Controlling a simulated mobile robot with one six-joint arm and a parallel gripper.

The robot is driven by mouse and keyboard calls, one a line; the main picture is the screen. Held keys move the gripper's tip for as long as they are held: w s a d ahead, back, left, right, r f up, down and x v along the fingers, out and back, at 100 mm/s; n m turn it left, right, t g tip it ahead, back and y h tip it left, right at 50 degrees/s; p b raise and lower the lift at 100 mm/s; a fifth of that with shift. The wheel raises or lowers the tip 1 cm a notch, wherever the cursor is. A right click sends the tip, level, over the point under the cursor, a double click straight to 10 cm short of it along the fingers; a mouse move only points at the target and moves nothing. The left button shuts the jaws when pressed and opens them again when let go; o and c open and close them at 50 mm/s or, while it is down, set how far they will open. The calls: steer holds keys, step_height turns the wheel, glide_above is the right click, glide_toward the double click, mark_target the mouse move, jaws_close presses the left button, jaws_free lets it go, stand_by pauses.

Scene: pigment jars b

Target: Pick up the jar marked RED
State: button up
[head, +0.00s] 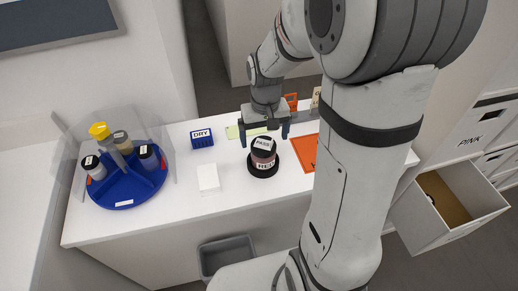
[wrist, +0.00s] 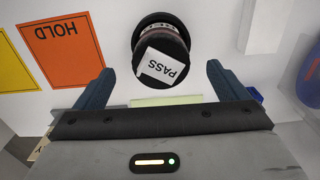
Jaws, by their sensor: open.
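The jar marked RED (head: 263,157) stands upright on a round black base on the white table in the head view. It has a black lid with a white PASS label, and its front label is partly legible as RED. In the wrist view the jar's lid (wrist: 161,58) is at upper middle, beyond the fingertips. My gripper (head: 264,134) is open and empty, just behind the jar in the head view. In the wrist view my gripper (wrist: 155,78) has its two dark blue fingers apart, with the jar between and ahead of them. I cannot tell whether they touch it.
A blue turntable (head: 126,190) with several jars and a clear shield stands at left. A blue DRY block (head: 202,138) and a white block (head: 208,178) sit left of the jar. An orange HOLD card (wrist: 62,48) lies beside it. A PINK drawer (head: 443,205) is open at right.

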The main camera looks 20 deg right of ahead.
mark_target(264, 144)
steer(key=f, duration=0.7)
steer(key=shift+w+p, duration=0.25)
steer(key=shift+p, duration=0.15)
steer(key=c, duration=1.1)
steer(key=shift+c, duration=0.2)
steer(key=shift+r, duration=0.2)
